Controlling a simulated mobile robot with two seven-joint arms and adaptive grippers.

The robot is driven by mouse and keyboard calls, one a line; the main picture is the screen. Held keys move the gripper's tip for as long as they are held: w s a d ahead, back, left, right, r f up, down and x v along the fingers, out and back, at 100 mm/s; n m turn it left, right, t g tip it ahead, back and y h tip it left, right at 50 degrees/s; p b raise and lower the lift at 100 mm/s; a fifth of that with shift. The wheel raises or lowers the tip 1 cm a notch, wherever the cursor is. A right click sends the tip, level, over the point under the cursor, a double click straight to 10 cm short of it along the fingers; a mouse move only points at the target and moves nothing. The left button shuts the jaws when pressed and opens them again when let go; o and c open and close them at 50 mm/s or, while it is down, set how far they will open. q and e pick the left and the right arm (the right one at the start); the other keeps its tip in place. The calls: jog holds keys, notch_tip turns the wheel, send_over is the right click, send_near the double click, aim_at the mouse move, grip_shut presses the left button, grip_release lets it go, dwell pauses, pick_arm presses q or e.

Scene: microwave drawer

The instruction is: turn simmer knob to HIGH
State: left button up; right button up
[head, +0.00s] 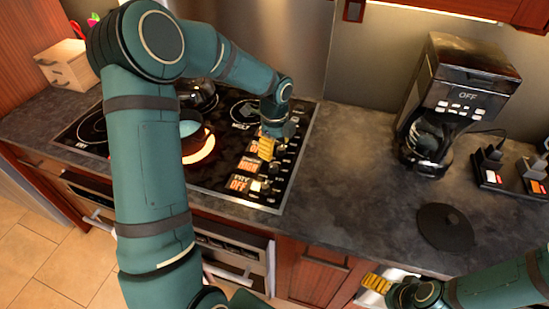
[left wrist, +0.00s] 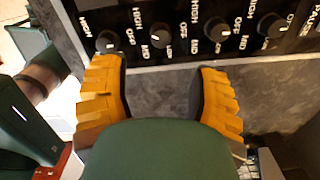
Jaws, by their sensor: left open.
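Several knobs, including one near the left finger (left wrist: 107,41) and two nearer the middle (left wrist: 160,35) (left wrist: 217,29), lie beyond the fingertips, marked HIGH, MID and OFF. My right gripper (head: 375,283) is at the lower right.
A coffee maker (head: 455,95) stands on the counter to the right, with a round black mat (head: 445,227) in front. The counter between cooktop and coffee maker is clear.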

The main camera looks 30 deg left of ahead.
pick_arm(q)
jog(key=shift+r, duration=1.55)
jog(key=shift+f, duration=0.1)
